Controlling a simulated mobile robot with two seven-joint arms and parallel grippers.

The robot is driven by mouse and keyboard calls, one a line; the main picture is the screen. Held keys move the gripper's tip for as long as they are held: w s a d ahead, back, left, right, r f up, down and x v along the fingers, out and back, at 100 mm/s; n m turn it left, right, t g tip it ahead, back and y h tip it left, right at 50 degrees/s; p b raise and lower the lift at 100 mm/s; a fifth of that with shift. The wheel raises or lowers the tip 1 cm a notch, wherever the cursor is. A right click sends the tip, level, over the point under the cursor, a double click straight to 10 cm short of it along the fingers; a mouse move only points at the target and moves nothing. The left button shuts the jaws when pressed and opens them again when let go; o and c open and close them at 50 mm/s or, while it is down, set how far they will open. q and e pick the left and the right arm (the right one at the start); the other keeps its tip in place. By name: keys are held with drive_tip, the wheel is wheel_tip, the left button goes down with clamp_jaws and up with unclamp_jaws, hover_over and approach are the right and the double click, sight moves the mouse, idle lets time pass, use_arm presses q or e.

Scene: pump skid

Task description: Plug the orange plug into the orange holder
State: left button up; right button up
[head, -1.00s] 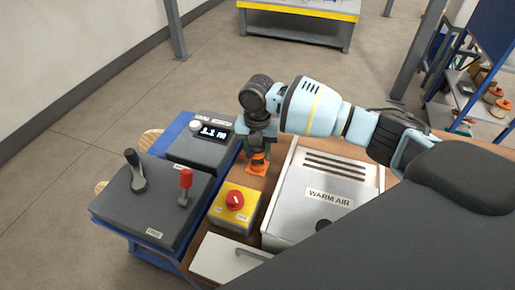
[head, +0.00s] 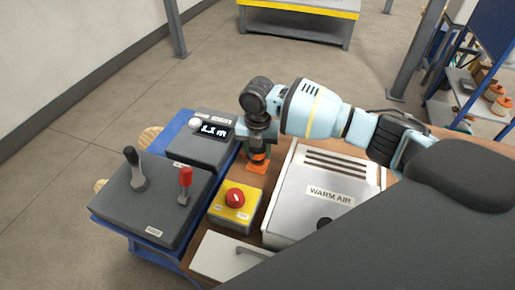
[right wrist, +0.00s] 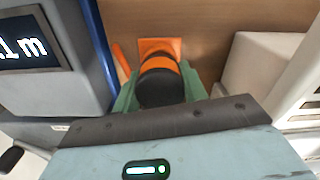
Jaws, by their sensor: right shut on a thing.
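The orange plug (right wrist: 159,66), with a black body and an orange band, is between the green fingers of my right gripper (right wrist: 160,95) in the right wrist view. My right gripper (head: 258,148) is shut on it and points down at the wooden top. The orange holder (head: 256,168) is a flat orange piece on the wood just below the plug; it also shows behind the plug in the right wrist view (right wrist: 162,45). The plug hides part of the holder, and I cannot tell whether they touch. My left gripper is not in view.
Left of the gripper stands a grey box with a lit display (head: 214,131). In front is a yellow box with a red knob (head: 235,198). Right is the metal WARM AIR unit (head: 325,190). A lever box (head: 150,200) stands at the left.

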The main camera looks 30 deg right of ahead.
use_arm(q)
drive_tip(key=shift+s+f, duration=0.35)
use_arm(e)
drive_tip(key=shift+f, duration=0.9)
drive_tip(key=o, duration=1.2)
drive_tip(key=shift+f, duration=0.15)
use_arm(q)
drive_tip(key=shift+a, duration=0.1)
use_arm(e)
drive_tip(key=shift+s, duration=0.1)
drive_tip(key=shift+d, duration=0.15)
drive_tip(key=shift+r, duration=0.25)
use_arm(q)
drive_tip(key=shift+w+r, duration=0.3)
use_arm(e)
wheel_tip(320, 180, up, 7)
drive_tip(key=shift+r, duration=0.15)
